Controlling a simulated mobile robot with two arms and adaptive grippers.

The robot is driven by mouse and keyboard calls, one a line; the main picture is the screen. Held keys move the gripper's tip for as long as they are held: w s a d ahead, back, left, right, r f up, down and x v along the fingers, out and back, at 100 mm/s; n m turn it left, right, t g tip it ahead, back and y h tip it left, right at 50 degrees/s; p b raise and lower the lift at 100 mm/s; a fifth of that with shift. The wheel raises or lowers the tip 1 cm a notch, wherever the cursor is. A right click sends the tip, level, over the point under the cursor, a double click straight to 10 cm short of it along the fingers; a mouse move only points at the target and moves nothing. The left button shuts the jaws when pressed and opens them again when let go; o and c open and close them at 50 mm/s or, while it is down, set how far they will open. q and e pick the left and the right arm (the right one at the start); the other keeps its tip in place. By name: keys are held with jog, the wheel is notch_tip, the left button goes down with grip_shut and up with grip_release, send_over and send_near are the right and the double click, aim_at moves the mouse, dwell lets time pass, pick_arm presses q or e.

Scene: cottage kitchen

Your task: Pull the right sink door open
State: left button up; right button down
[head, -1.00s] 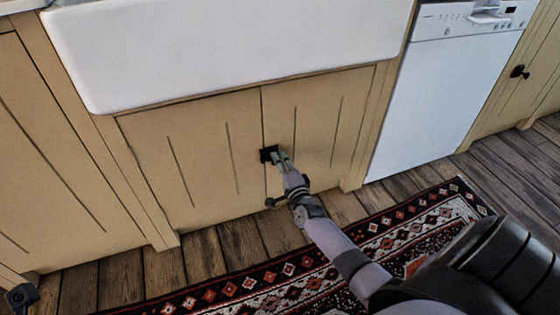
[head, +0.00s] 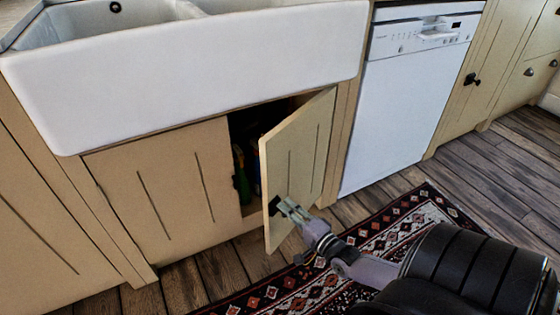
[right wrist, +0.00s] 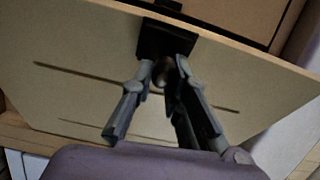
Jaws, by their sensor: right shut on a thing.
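The right sink door (head: 302,150) is a cream wooden panel under the white sink, swung partly open with its free left edge out toward me. Its black knob (head: 276,205) sits near that free edge. My right gripper (head: 285,207) is shut on the knob. In the right wrist view my right gripper's fingers (right wrist: 165,75) close at the black knob (right wrist: 165,40), partly hiding it, with the door panel (right wrist: 75,75) behind. My left gripper is not in view.
The dark cabinet opening shows a green bottle (head: 241,178) inside. The left sink door (head: 165,190) is shut. The white sink (head: 190,70) overhangs above. A white dishwasher (head: 410,100) stands to the right. A patterned rug (head: 385,235) lies on the plank floor.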

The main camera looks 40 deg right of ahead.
jog(key=shift+d, duration=0.1)
jog(key=c, duration=1.5)
grip_release()
jog(key=shift+c, duration=0.2)
jog(key=s, duration=1.2)
